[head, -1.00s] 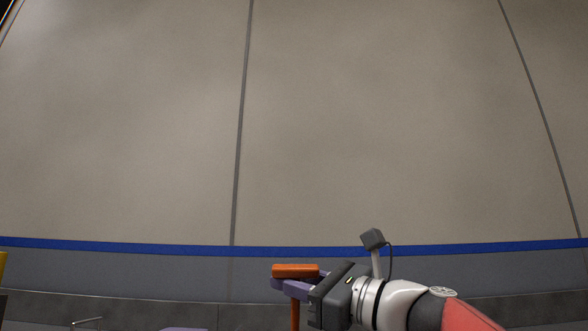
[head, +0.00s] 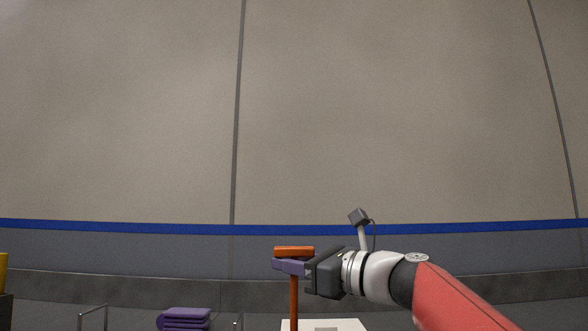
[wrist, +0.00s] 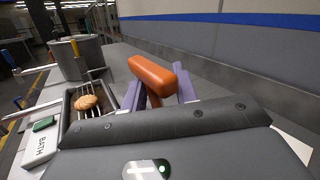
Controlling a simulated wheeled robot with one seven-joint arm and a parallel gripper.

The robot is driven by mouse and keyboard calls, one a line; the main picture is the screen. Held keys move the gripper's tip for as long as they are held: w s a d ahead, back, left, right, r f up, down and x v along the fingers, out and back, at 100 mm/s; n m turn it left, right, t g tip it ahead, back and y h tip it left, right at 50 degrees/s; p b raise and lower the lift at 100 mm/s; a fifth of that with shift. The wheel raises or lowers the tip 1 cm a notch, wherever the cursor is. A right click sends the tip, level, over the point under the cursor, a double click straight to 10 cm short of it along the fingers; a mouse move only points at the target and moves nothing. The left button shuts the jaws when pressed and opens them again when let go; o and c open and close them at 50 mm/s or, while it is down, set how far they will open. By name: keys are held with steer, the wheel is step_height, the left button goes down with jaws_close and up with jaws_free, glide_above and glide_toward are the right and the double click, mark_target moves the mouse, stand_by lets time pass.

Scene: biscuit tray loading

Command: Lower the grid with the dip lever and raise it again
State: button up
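The dip lever has an orange cross handle (head: 294,251) on a thin upright orange post (head: 294,298). The handle also shows in the wrist view (wrist: 152,75). My gripper (head: 289,267) reaches in from the right with its purple fingers just under the handle. In the wrist view the fingers (wrist: 165,93) stand apart, one on each side below the handle.
A large grey pot (wrist: 80,58) stands behind the bath in the wrist view. A small green item (wrist: 45,124) sits at the bath's near left. A folded purple cloth (head: 184,318) lies low in the head view. A plain wall (head: 400,120) stands behind.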

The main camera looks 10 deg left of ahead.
mark_target(303, 257)
steer(key=shift+s+d+r, duration=0.1)
steer(key=shift+s+r, duration=0.45)
steer(key=shift+r, duration=0.2)
steer(key=shift+b+v, duration=0.5)
steer(key=shift+v, duration=0.8)
steer(key=shift+s+d+f, duration=0.1)
steer(key=shift+d+f, duration=0.05)
steer(key=shift+d, duration=0.55)
steer(key=shift+s+d+f, duration=0.1)
steer(key=shift+d+f, duration=0.05)
steer(key=shift+d, duration=0.6)
steer(key=shift+b+v, duration=0.4)
steer(key=shift+v, duration=0.65)
steer(key=shift+s+d+f, duration=0.25)
steer(key=shift+s+d, duration=0.1)
steer(key=shift+d, duration=0.35)
steer(key=shift+a, duration=0.1)
